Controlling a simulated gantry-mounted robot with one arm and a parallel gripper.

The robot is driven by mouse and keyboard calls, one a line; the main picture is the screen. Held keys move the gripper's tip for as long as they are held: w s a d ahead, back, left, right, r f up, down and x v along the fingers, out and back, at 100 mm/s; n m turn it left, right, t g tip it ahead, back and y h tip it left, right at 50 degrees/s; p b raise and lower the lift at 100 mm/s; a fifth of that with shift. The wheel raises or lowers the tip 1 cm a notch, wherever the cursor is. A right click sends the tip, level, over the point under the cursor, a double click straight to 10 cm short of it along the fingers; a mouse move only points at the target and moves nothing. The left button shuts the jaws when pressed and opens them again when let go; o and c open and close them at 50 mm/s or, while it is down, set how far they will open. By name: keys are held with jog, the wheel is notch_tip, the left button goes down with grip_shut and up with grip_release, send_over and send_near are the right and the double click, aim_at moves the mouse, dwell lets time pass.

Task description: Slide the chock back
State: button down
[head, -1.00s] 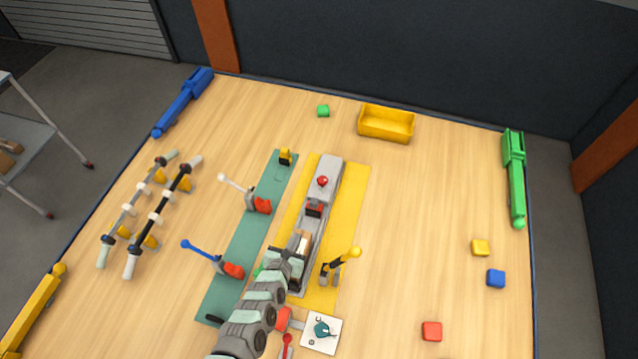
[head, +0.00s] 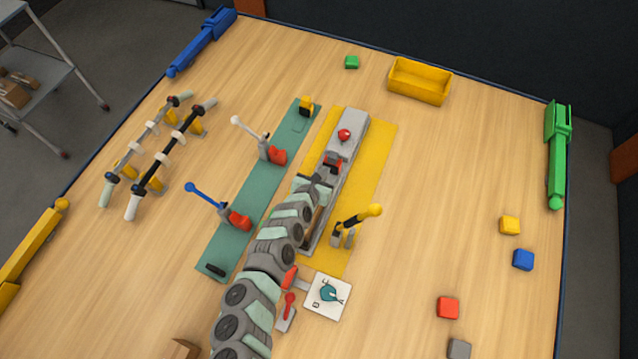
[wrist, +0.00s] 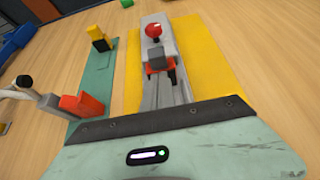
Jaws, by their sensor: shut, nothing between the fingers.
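A grey rail (head: 349,144) lies on a yellow mat (head: 372,165). On it sit a red ball knob (head: 344,134) and a red-and-black block (head: 332,162); both also show in the wrist view, the knob (wrist: 154,31) above the block (wrist: 160,64). A small yellow-and-black piece (head: 306,104) stands at the far end of the green strip (head: 287,133). I cannot tell which piece is the chock. My gripper (head: 324,184) is over the rail, just on the near side of the red-and-black block. It is shut and empty. Its fingertips are mostly hidden.
Levers with white (head: 235,121), blue (head: 190,187) and yellow (head: 375,210) knobs stand beside the rail. A red-handled lever (head: 289,300) and a picture card (head: 327,295) are at the near end. A yellow bin (head: 420,82) is at the back.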

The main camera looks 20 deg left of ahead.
aim_at(332, 158)
jog(key=shift+w+a+r+b, duration=0.1)
jog(key=shift+w+b, duration=0.4)
jog(key=shift+w, duration=1.25)
jog(key=shift+w+f+b, duration=0.2)
jog(key=shift+w+b, duration=0.75)
jog(key=shift+b, duration=0.1)
jog(key=shift+s, duration=0.1)
